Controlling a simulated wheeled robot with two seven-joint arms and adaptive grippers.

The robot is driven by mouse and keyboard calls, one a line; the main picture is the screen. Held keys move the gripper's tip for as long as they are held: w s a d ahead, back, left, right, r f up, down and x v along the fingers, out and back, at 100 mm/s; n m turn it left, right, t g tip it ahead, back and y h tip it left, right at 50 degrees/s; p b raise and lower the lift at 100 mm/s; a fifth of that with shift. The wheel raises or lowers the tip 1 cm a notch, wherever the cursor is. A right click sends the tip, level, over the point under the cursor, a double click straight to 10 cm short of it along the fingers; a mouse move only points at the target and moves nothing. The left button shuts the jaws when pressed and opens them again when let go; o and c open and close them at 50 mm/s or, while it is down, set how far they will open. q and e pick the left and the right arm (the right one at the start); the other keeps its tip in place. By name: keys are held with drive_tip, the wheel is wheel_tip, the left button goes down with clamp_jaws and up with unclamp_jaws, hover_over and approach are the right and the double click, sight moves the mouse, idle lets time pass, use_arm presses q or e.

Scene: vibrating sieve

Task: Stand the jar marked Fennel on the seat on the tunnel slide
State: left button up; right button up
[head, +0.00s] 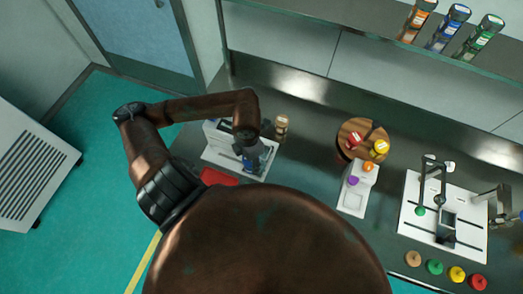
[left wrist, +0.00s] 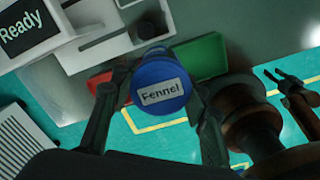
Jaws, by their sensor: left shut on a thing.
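The jar marked Fennel (left wrist: 158,88) has a round blue lid with a pale label and shows from above in the left wrist view. My left gripper (left wrist: 155,100) is shut on it, one finger on each side. In the head view the blue of the jar (head: 250,162) shows below my left gripper (head: 247,148), at the right part of a white machine (head: 212,157). The same machine shows in the left wrist view (left wrist: 85,30) with a "Ready" screen. The jar overlaps its edge; I cannot tell whether it touches. The seat is not clearly seen.
A red pad (head: 218,177) and a green pad (left wrist: 200,58) lie near the jar. A brown-lidded jar (head: 282,124) stands beside the machine. A round wooden board (head: 352,127) and a white stand (head: 357,197) are farther right. A dark forked shape (left wrist: 290,85) may be my right gripper.

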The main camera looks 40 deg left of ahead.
use_arm(q)
drive_tip(key=w+a+f+p, duration=0.1)
drive_tip(key=w+a+f, duration=0.1)
drive_tip(key=w+f, duration=0.2)
drive_tip(key=w+a+f+p, duration=0.1)
drive_tip(key=w+f, duration=0.3)
drive_tip(key=w+a+f, duration=0.2)
drive_tip(key=w+f, duration=0.2)
drive_tip(key=shift+w+a+f+p, duration=0.3)
drive_tip(key=shift+w+f+p, duration=0.05)
drive_tip(key=shift+f+p, duration=0.05)
drive_tip(key=shift+f, duration=0.1)
drive_tip(key=shift+f, duration=0.15)
drive_tip(key=o, duration=1.2)
